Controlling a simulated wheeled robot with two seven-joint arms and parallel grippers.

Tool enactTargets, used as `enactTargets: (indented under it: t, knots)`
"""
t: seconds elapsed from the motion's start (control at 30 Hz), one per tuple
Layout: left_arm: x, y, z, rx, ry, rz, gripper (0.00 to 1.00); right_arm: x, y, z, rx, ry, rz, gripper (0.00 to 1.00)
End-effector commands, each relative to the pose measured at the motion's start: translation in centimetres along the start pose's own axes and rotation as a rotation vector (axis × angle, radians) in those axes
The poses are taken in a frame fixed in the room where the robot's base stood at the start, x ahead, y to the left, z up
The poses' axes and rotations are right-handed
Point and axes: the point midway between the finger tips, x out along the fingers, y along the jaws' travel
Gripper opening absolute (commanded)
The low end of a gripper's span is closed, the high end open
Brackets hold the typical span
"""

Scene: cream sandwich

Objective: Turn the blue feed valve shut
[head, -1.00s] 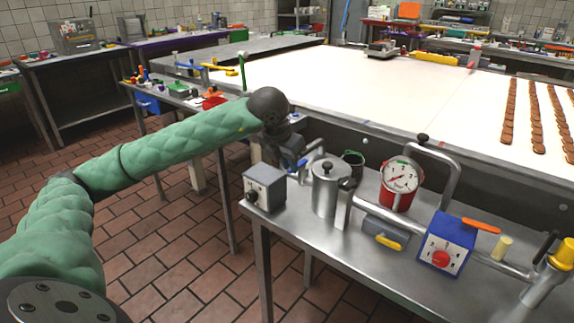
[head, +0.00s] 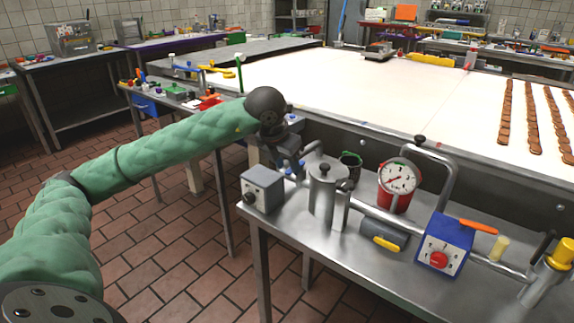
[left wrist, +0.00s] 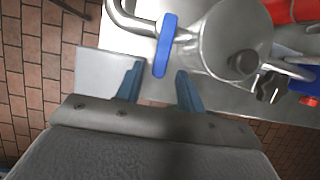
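The blue feed valve (left wrist: 165,45) is a blue bar handle on a bent metal pipe, beside the round silver canister (left wrist: 235,45) in the left wrist view. My left gripper (left wrist: 160,68) is open. Its two blue-grey fingers stand on either side of the handle's near end in that view; I see gaps at both sides, and cannot tell the depth. In the head view the left gripper (head: 293,165) points down just left of the canister (head: 325,190), and the valve is hard to tell apart from the blue fingers there. My right gripper is not in view.
On the steel table, a grey box with a knob (head: 262,188) stands at the left corner. A red-based gauge (head: 396,180), a blue box with a red knob (head: 444,245) and a yellow-capped post (head: 560,255) stand to the right. A white conveyor (head: 370,95) runs behind.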

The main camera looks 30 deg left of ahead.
Motion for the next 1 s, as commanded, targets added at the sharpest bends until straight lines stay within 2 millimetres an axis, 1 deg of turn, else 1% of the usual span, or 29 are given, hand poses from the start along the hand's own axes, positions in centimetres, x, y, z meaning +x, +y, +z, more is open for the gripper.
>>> enactTargets:
  t: [0.3,0.4,0.5,0.67,1.0]
  knots:
    - [-4.7,0.0,0.1,0.0,-0.004,0.001,0.38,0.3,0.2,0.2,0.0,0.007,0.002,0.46]
    - [-5.9,0.0,0.1,0.0,-0.004,0.0,0.38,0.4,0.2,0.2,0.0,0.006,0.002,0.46]
    - [-6.7,0.0,0.1,0.0,-0.003,0.001,0.38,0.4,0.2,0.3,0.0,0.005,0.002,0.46]
    - [-7.2,0.0,0.0,0.0,-0.001,0.0,0.38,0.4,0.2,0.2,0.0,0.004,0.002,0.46]
    - [-7.2,0.0,0.0,0.0,-0.001,0.0,0.38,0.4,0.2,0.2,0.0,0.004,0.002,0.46]
